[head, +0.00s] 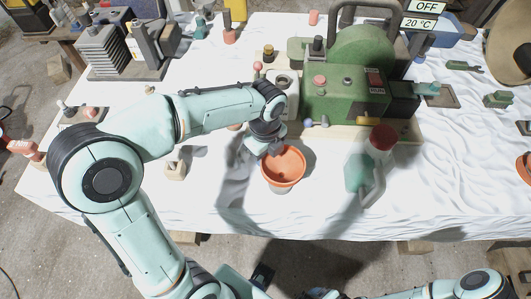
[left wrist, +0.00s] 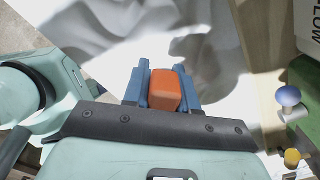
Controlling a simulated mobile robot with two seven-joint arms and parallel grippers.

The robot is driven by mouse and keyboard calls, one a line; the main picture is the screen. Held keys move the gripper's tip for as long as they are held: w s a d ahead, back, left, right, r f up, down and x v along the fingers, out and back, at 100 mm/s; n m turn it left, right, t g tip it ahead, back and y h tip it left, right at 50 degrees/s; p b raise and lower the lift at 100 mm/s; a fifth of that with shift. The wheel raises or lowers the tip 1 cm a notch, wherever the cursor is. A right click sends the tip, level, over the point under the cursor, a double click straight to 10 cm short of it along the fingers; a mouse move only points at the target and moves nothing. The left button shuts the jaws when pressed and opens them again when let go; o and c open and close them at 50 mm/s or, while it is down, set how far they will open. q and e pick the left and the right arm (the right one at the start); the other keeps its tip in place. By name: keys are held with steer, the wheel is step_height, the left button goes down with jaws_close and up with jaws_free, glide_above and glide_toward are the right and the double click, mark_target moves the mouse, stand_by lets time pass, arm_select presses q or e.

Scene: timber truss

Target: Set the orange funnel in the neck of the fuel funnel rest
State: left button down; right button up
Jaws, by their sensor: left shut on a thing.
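The orange funnel (head: 284,171) is a wide, open-topped cup near the front middle of the white-covered table. My left gripper (head: 262,149) is at its far left rim, pointing down. In the left wrist view the blue fingers are shut on an orange block (left wrist: 165,88), which looks like the funnel's grip tab. A small grey part (head: 279,190) shows under the funnel's bowl. I cannot tell whether it is the fuel funnel rest's neck, or whether the funnel is seated in it. My right gripper is not in view.
A green can with a red cap (head: 382,137) stands right of the funnel. A green machine (head: 345,95) stands behind it. A small pale wooden block (head: 175,171) lies to the left. The cloth in front is mostly clear.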

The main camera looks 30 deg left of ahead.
arm_select(q)
steer(key=shift+f+b, duration=0.75)
steer(key=shift+f, duration=0.45)
steer(key=c, duration=0.8)
jaws_free()
step_height(320, 180, up, 13)
steer(key=shift+f+p, duration=0.1)
steer(key=shift+p, duration=1)
steer(key=shift+r, duration=0.35)
